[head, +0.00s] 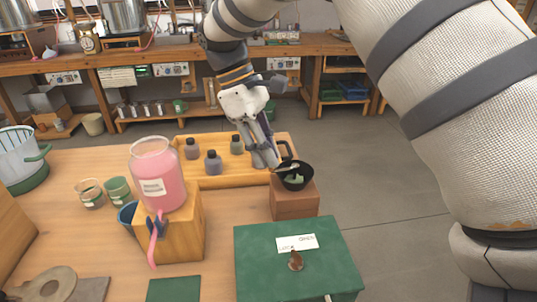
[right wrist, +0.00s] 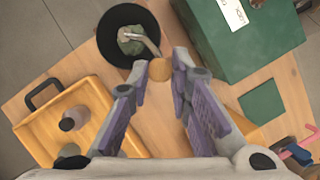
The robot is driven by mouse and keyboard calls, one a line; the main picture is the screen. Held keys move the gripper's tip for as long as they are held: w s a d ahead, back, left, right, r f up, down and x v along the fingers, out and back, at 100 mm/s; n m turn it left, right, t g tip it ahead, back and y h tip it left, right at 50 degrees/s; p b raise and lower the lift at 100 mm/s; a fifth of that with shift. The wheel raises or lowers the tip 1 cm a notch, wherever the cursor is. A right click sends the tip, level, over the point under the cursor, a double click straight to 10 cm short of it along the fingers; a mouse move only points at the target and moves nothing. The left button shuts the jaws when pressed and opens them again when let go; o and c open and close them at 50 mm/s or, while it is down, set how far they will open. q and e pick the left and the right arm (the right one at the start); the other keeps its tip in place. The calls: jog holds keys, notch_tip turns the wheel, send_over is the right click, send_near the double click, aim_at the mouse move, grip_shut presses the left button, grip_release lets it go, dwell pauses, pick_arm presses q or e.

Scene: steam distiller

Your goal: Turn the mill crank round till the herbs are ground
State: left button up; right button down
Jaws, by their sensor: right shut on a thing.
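The mill is a black bowl (head: 299,184) on a reddish-brown block (head: 294,202) at the table's right edge. Grey-green herbs lie in the bowl (right wrist: 131,44); how finely they are ground I cannot tell. A pale crank arm (right wrist: 150,44) reaches from the bowl's middle over its rim to a round wooden knob (right wrist: 160,70). My right gripper (head: 272,163) comes down at the bowl's left side, with its fingers shut on the knob. The knob is hidden in the head view. My left gripper is not in view.
A green box (head: 255,268) with a label stands in front of the mill. A yellow tray (head: 212,180) with several small jars lies behind and left. A pink-filled jar (head: 168,190) with a tap stands on a wooden block (head: 190,235). Open floor lies right.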

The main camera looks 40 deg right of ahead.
jog(key=w+d+m+y, duration=0.1)
jog(key=m, duration=0.2)
jog(key=w+d+m+y+b, duration=0.1)
jog(key=m, duration=0.2)
jog(key=w+d+m+y, duration=0.1)
jog(key=m, duration=0.2)
jog(key=shift+w+d+f+g+b, duration=0.2)
jog(key=shift+w+g+b, duration=0.1)
jog(key=shift+b, duration=0.1)
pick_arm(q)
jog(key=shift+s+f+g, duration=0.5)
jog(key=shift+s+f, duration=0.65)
pick_arm(e)
jog(key=shift+w+d+r+m+t+y, duration=0.15)
jog(key=shift+d+m+y, duration=0.25)
jog(key=shift+m, duration=0.55)
jog(key=shift+s+d+f+m+t+y, duration=0.15)
jog(key=shift+d+m+y, duration=0.3)
jog(key=shift+m, duration=0.45)
jog(key=shift+w+d+r+m+t+y, duration=0.2)
jog(key=shift+d+m, duration=0.35)
jog(key=shift+m, duration=0.4)
jog(key=shift+f, duration=0.15)
jog(key=c, duration=1.5)
grip_release()
jog(key=shift+o, duration=0.2)
